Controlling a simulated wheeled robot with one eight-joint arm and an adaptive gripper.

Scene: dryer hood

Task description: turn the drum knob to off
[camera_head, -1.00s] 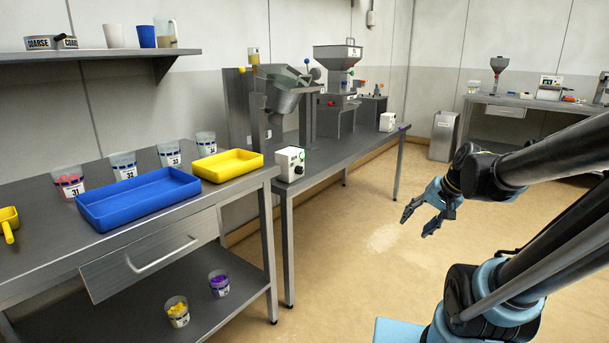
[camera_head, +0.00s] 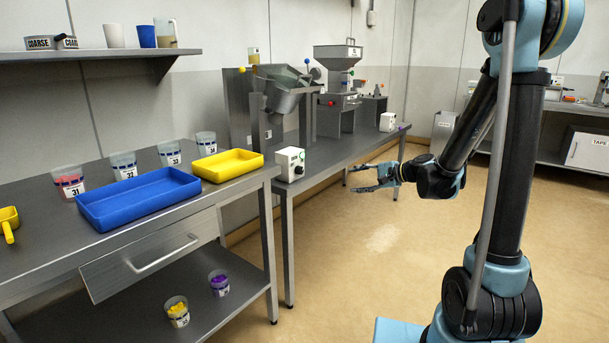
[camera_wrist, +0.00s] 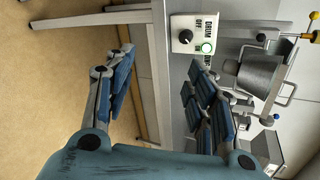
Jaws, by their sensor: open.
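The drum control box (camera_head: 290,164) is a small white box at the near end of the back bench. Its black knob (camera_head: 298,170) is on the front face. In the wrist view the box (camera_wrist: 183,22) appears sideways at the top, with DRUM and OFF lettering, the black knob (camera_wrist: 185,37) and a green ring; the knob's exact setting is unclear. My gripper (camera_head: 362,179) is open and empty, right of the box and apart from it, in front of the bench. In the wrist view the fingers (camera_wrist: 155,68) are spread, the box lying beyond the right finger's tip.
The metal drum (camera_head: 283,100) stands behind the box, and also shows in the wrist view (camera_wrist: 259,77). A second white box (camera_head: 388,122) is farther along the bench (camera_head: 340,158). A yellow tray (camera_head: 228,166) and blue tray (camera_head: 138,198) are left. The floor before the bench is clear.

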